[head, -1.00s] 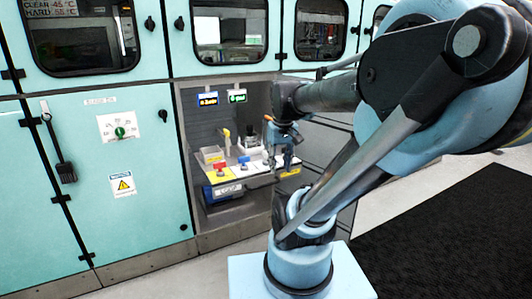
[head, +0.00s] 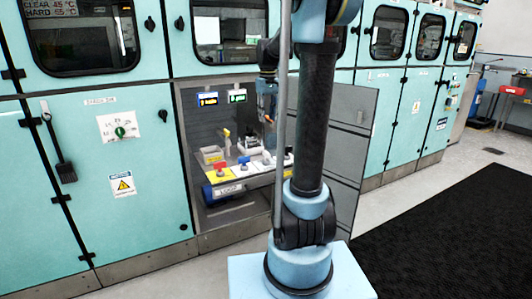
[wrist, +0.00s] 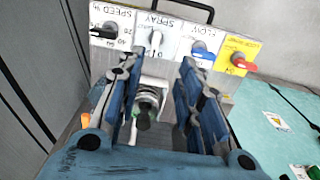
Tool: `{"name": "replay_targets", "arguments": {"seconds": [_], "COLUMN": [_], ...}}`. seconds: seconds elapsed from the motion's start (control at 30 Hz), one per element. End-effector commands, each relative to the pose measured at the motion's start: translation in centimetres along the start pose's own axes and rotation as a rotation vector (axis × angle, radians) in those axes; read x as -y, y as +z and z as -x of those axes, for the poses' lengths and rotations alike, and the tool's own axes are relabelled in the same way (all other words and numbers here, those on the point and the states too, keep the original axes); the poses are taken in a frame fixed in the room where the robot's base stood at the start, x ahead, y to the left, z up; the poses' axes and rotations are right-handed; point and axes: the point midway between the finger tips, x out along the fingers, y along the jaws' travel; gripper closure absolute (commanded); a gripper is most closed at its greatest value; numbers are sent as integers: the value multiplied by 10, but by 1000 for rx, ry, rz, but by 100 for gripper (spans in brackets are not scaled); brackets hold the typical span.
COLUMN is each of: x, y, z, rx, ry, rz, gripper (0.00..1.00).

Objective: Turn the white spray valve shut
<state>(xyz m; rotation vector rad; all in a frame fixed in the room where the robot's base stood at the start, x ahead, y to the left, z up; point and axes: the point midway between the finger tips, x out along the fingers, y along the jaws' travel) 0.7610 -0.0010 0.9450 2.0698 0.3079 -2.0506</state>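The white spray valve (wrist: 155,41) is a small white lever on a white plate marked SPRAY, upper middle in the wrist view. It sits between the black SPEED knob (wrist: 104,33) and the blue FLOW knob (wrist: 203,50). My gripper (wrist: 158,70) is open and empty, its blue fingers apart below the plates in the picture, not touching the valve. In the head view my gripper (head: 267,108) hangs above the knob panel inside the recess. The white valve is too small to make out there.
A red knob (wrist: 242,65) on a yellow plate is right of the blue one. A metal cylinder (wrist: 149,95) shows between my fingers, farther off. In the head view, cabinet doors (head: 120,180) flank the recess, and an open grey door (head: 350,140) stands at its right.

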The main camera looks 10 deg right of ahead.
Motion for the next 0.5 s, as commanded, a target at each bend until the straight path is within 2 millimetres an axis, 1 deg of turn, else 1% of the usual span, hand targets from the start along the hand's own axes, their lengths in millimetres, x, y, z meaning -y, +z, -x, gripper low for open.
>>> {"name": "replay_targets", "arguments": {"seconds": [0.03, 0.1, 0.27, 0.37, 0.5], "x": [-3, -5, -7, -7, -7], "y": [-8, -16, -22, -22, -21], "z": [0, 0, -3, -10, -29], "rx": [4, 7, 10, 10, 10], "ry": [-1, -2, -3, -3, -3], "rz": [5, 10, 16, 17, 16], "gripper": [67, 67, 67, 67, 67]}}
